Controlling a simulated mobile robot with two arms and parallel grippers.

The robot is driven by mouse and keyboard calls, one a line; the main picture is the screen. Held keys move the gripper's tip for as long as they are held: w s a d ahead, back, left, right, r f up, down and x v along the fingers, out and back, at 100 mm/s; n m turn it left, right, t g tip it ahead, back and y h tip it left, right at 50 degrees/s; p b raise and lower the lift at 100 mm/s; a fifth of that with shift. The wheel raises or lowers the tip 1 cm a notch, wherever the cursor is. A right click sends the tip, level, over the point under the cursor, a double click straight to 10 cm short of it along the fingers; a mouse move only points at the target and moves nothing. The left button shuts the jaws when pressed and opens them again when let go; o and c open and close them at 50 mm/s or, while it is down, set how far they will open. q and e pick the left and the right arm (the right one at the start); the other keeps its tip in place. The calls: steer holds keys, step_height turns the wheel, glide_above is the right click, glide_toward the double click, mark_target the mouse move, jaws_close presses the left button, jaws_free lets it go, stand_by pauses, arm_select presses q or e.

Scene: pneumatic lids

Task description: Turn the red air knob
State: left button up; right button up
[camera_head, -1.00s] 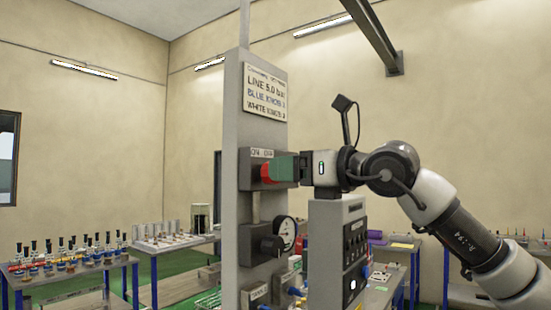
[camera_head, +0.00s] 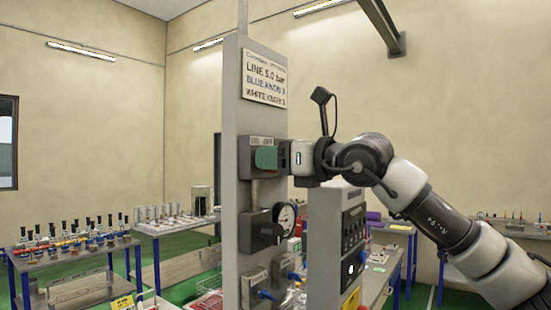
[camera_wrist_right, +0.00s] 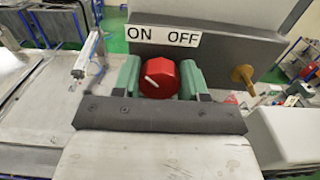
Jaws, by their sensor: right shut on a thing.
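The red air knob (camera_wrist_right: 160,77) sits on a grey box below an ON/OFF label (camera_wrist_right: 164,36) in the right wrist view. A short white mark slants across the knob's left side. My right gripper (camera_wrist_right: 160,80) has one green finger on each side of the knob and is shut on it. In the head view, my right gripper (camera_head: 266,158) is at the grey switch box (camera_head: 245,158) on the upright panel, and its green finger hides the knob. My left gripper is not in view.
A pressure gauge (camera_head: 285,217) and blue knobs (camera_head: 268,294) are on the panel below. A grey control box (camera_head: 338,245) stands right of the panel, under my right arm. A brass fitting (camera_wrist_right: 243,76) sticks out right of the knob.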

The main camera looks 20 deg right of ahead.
steer(key=shift+f+m+b, duration=0.2)
steer(key=shift+m+b, duration=0.3)
steer(key=shift+b, duration=0.35)
steer(key=m+b, duration=0.4)
steer(key=shift+d+f, duration=0.1)
steer(key=shift+m+b, duration=0.9)
steer(key=shift+b, duration=0.05)
steer(key=m+b, duration=0.3)
steer(key=m, duration=0.2)
steer(key=shift+w+d, duration=0.1)
steer(key=shift+w, duration=0.05)
steer(key=m+b, duration=0.2)
steer(key=m, duration=0.1)
steer(key=shift+m, duration=0.4)
steer(key=shift+m+b, duration=0.6)
steer(key=shift+m, duration=0.5)
